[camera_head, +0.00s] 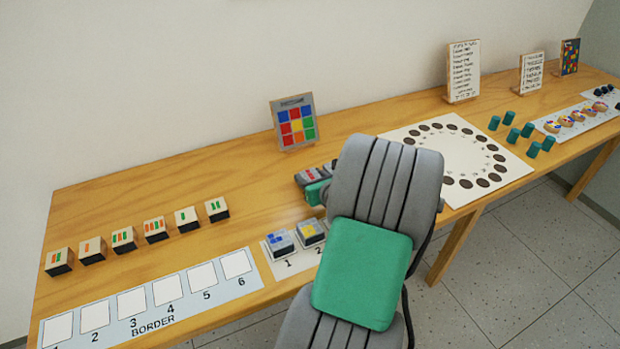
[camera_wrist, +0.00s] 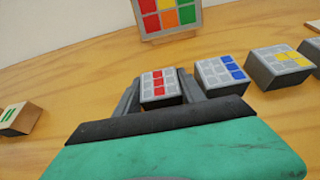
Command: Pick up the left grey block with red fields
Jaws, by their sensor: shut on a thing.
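A grey block with red fields (camera_wrist: 158,87) sits between the two fingers of my gripper (camera_wrist: 160,95) in the wrist view. The fingers are closed against its left and right sides. It also shows in the head view (camera_head: 311,175), partly hidden by my gripper (camera_head: 314,190) and arm. I cannot tell whether it touches the table. A grey block with blue fields (camera_wrist: 221,73) stands close to the right of it, beside the right finger. A grey block with yellow fields (camera_wrist: 280,66) stands further right.
A colour-grid panel (camera_head: 295,122) stands behind. A numbered card (camera_head: 272,262) at the front holds a blue-field block (camera_head: 279,242) and a yellow-field block (camera_head: 310,233). Several striped blocks (camera_head: 155,230) stand left, behind a border strip (camera_head: 148,322). Table between them and my gripper is clear.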

